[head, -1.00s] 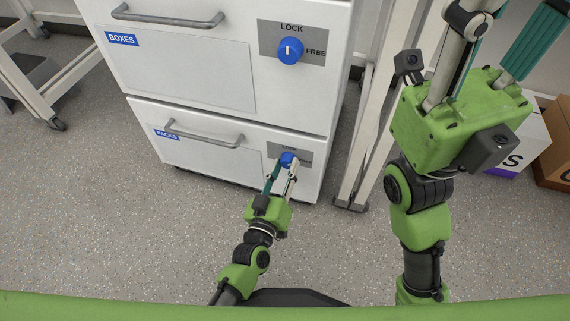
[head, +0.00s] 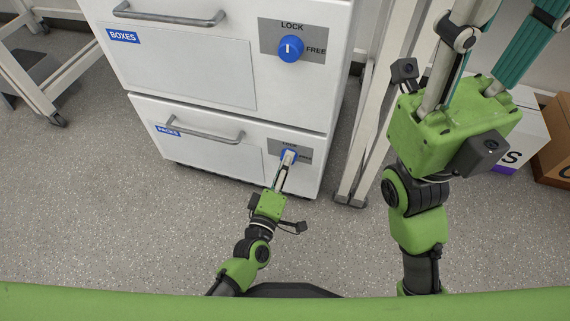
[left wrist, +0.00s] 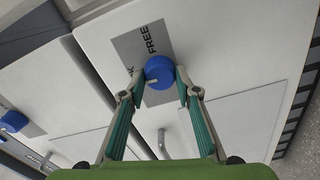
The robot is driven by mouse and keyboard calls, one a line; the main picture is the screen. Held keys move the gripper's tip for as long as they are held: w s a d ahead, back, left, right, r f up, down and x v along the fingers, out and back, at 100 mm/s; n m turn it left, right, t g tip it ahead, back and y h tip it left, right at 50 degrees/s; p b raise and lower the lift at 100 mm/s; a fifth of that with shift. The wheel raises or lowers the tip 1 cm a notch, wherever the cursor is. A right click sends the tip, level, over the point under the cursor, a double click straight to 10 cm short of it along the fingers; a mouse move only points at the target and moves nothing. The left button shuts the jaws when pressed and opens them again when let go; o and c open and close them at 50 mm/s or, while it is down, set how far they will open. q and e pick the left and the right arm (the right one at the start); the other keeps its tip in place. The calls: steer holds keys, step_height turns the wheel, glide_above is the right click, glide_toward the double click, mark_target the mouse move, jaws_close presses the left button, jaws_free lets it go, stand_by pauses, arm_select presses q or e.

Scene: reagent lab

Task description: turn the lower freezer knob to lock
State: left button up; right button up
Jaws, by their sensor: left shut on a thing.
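The lower freezer knob (head: 289,155) is blue and sits on a grey plate (head: 274,147) on the lower drawer front. My left gripper (head: 287,160) is shut on it and partly hides it in the head view. In the left wrist view the knob (left wrist: 159,70) lies between both fingertips (left wrist: 163,87). Its white mark points left and slightly down, towards the LOCK side; FREE stands above the knob in that view. My right gripper (head: 510,25) is raised at the upper right, fingers wide apart and empty as far as visible; its tips are cut off.
The upper knob (head: 290,48) is blue, its mark pointing up at LOCK. Drawer handles (head: 205,134) stick out left of the knobs. A pale frame (head: 365,150) stands close right of the freezer. Boxes (head: 558,140) sit at far right. The floor in front is clear.

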arm_select(q)
steer(key=shift+a+n, duration=0.1)
steer(key=shift+n, duration=0.4)
steer(key=o, duration=1.1)
steer(key=v, duration=1.2)
